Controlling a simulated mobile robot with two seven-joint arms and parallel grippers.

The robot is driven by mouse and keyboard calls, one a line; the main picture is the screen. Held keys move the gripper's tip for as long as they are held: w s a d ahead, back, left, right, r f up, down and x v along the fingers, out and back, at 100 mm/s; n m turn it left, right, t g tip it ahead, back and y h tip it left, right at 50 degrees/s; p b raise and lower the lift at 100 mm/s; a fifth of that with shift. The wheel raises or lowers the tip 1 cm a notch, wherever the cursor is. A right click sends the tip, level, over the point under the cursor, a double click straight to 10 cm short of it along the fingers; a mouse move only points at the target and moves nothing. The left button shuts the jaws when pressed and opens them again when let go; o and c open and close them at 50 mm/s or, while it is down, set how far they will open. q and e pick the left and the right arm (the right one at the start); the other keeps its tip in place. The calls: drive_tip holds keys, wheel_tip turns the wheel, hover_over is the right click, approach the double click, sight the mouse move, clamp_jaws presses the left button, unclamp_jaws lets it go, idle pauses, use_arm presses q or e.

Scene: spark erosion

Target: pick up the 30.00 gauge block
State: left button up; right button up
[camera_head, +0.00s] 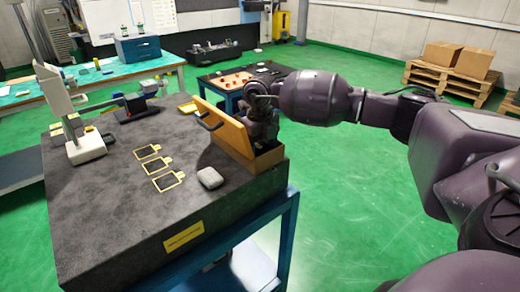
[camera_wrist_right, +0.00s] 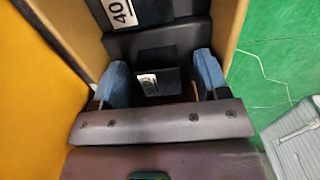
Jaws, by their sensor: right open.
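The open wooden gauge block box (camera_head: 268,162) stands at the right edge of the dark granite table, its lid tilted up on the left. My right gripper (camera_head: 262,138) reaches down into it; the arm partly hides the inside. In the right wrist view my gripper (camera_wrist_right: 161,80) is open, with one blue fingertip on each side of a dark block (camera_wrist_right: 157,59). That block has a small white label, too small to read surely. A block labelled 40 (camera_wrist_right: 122,12) sits farther along the box. I cannot tell whether the fingers touch the block. My left gripper is out of view.
The raised lid (camera_wrist_right: 35,90) stands close on the left in the wrist view, and the box wall (camera_wrist_right: 229,28) on the right. A grey rounded object (camera_head: 210,178), yellow-framed plates (camera_head: 168,181) and a measuring stand (camera_head: 82,143) are on the granite table (camera_head: 110,215).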

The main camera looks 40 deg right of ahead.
drive_tip(key=shift+c, duration=0.3)
drive_tip(key=shift+r, duration=0.1)
drive_tip(key=c, duration=1)
drive_tip(key=shift+c, duration=0.6)
drive_tip(key=shift+r, duration=0.1)
